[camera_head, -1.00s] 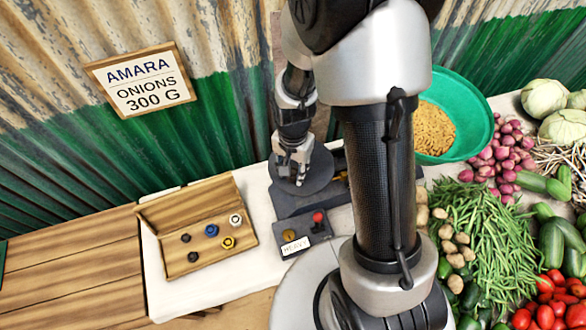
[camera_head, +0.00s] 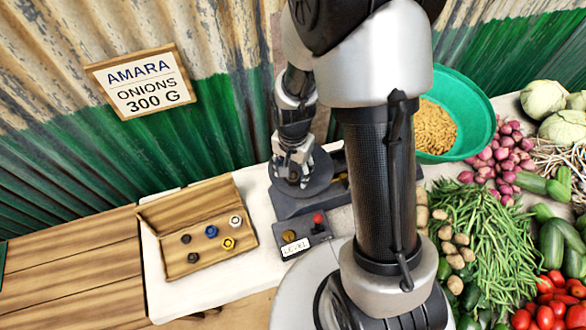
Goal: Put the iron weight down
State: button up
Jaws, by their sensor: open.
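My gripper (camera_head: 290,177) is open and low over the round dark grey pan (camera_head: 318,182) of the balance, seen from above and behind my arm. I cannot make out an iron weight between or under its fingers; the fingers and wrist hide that part of the pan. The dark balance base (camera_head: 290,207) lies beneath the pan. A small box with a red knob has a label plate (camera_head: 295,247) that appears to read LEVEL.
A wooden tray (camera_head: 160,212) left of the balance holds several small weights, among them a blue one (camera_head: 211,231) and a yellow one (camera_head: 228,243). A green bowl (camera_head: 478,118) and piled vegetables fill the right. A sign (camera_head: 141,79) reads AMARA ONIONS 300 G.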

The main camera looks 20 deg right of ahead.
notch_tip(320, 180, up, 12)
jog(key=p, duration=0.3)
notch_tip(320, 180, up, 12)
jog(key=n+t, duration=0.2)
jog(key=n, duration=0.2)
send_over(293, 175)
jog(key=s, duration=0.6)
jog(key=s+r+n+t, duration=0.2)
jog(key=s+r+n, duration=0.3)
jog(key=s, duration=0.4)
jog(key=shift+r+t, duration=0.25)
jog(key=shift+t, duration=0.05)
notch_tip(293, 175, down, 7)
jog(key=b, duration=0.7)
dwell(1.6)
